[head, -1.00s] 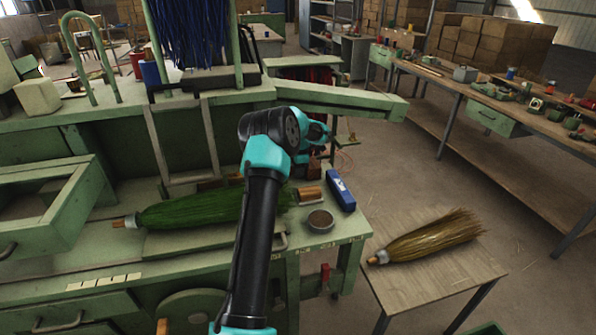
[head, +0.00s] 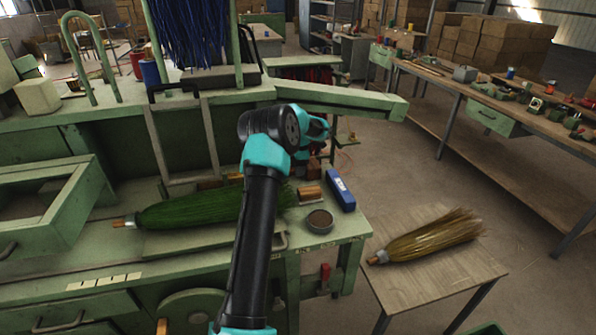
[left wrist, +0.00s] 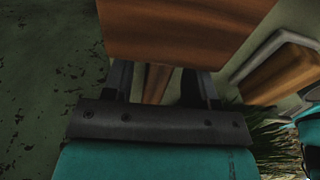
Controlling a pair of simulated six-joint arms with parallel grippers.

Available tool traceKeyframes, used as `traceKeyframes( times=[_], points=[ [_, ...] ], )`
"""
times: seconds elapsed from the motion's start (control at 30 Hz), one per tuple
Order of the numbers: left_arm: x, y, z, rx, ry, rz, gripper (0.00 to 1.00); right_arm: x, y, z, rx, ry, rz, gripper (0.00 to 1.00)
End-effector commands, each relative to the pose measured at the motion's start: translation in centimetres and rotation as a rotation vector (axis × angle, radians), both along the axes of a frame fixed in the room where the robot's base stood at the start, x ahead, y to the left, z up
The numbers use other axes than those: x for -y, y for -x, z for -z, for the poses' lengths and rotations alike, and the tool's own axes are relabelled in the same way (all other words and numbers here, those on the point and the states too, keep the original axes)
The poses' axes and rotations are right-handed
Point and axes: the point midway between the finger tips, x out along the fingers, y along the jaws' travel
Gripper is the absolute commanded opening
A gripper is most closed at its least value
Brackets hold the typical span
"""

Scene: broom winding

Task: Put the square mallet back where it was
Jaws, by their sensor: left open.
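The square mallet's wooden block head (left wrist: 185,35) fills the top of the left wrist view. Its narrower wooden handle (left wrist: 155,85) shows below the head, between the two dark fingers of my left gripper (left wrist: 158,78). The fingers are open, with a gap on the handle's right side. In the head view, a small brown block (head: 314,168), apparently the mallet head, shows just under my left wrist at the bench's right end. The fingers are hidden there by my arm. My right gripper is not in view.
On the green bench (head: 330,238) lie a green broom (head: 190,211), a wood-and-metal block (head: 309,194), a blue box (head: 340,190) and a round dish (head: 319,221). A straw broom (head: 425,238) lies on the small table (head: 440,280) at right.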

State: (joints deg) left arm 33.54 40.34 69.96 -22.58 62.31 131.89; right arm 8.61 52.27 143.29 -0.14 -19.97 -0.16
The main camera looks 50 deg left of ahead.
Motion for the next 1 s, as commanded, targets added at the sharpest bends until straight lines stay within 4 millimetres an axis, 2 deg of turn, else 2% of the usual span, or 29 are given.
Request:
traceKeyframes(
  times=[0.5, 0.7, 1.0],
  points=[
    [0.2, -0.6, -9.1, 0.003, -0.002, 0.000, 0.53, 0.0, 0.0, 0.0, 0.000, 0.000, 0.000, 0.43],
    [0.3, -0.7, -10.5, 0.000, -0.001, 0.000, 0.53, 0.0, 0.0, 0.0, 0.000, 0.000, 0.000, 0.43],
    [0.3, -0.7, -10.6, 0.000, -0.001, 0.000, 0.53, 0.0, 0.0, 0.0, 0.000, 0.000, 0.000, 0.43]
  ],
)
